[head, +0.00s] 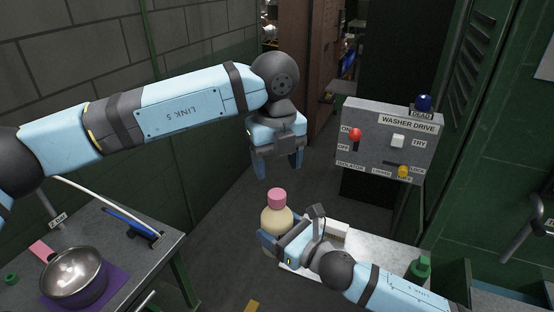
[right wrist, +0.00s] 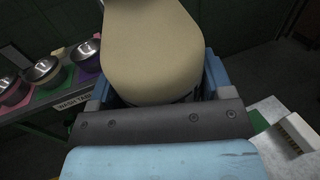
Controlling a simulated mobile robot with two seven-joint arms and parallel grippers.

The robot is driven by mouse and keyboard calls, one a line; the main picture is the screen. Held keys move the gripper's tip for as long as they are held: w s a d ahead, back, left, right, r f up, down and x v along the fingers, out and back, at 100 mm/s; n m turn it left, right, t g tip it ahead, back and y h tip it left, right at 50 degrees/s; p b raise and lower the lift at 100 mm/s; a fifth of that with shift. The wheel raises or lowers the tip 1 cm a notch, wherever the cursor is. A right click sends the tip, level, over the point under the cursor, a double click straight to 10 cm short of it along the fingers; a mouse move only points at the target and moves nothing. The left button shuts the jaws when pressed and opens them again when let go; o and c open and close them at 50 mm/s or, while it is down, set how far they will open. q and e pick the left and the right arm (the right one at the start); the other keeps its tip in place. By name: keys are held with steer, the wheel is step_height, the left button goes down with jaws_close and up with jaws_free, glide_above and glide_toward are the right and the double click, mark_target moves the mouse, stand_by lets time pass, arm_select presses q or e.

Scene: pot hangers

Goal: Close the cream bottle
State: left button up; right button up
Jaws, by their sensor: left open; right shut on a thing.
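The cream bottle (head: 277,222) stands roughly upright at the middle of the head view, with a pink cap (head: 277,197) on its top; I cannot tell how tightly the cap sits. My right gripper (head: 268,240) is shut around the bottle's body from the right. The bottle's body (right wrist: 150,50) fills the upper middle of the right wrist view between the blue fingers; its top is out of that frame. My left gripper (head: 278,174) is open, points down and is empty. In the head view it appears just above the cap, apart from it.
A grey washer drive panel (head: 388,140) with a red knob stands behind on the right. A table at left holds a metal pot (head: 75,275); several pots show in the right wrist view.

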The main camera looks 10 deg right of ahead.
mark_target(277, 193)
arm_select(q)
steer(key=n, duration=0.4)
steer(key=shift+r, duration=0.15)
steer(key=shift+f, duration=4)
steer(key=c, duration=1)
